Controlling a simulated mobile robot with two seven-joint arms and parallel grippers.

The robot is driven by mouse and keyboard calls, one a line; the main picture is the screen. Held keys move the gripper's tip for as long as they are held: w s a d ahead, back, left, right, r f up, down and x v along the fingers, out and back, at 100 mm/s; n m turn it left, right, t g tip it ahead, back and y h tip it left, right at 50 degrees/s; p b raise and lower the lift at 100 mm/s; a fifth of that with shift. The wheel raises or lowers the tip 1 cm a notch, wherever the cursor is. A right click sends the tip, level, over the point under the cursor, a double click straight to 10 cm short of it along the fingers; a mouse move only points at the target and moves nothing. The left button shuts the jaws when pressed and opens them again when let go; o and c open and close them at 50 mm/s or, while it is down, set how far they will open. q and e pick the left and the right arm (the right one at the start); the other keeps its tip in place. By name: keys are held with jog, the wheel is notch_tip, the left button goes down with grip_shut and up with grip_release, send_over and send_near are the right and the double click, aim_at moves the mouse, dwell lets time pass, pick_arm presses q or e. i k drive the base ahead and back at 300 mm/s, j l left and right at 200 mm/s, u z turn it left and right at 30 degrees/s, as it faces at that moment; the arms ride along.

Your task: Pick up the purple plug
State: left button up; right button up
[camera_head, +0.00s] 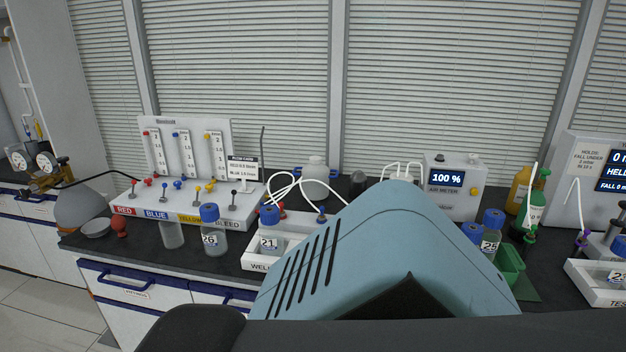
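A small purple plug-like piece (582,241) shows at the far right, at the lower end of a thin white tube, by the white meter's tray. A small dark blue-violet piece (321,216) sits at the end of another white tube near the bottle labelled 21 (269,240). At this size I cannot tell for sure which is the purple plug. Neither gripper shows. A large blue-grey part of my own body fills the lower middle and hides the bench behind it.
A gas panel (190,205) with coloured valves stands at left, with bottle 26 (214,240) before it. An air meter (452,190), blue-capped bottles (491,236) and a green container (508,264) stand right of centre. A white tray (598,290) lies at far right.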

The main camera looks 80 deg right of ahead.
aim_at(587, 232)
jog(key=k, duration=0.4)
jog(key=z, duration=4)
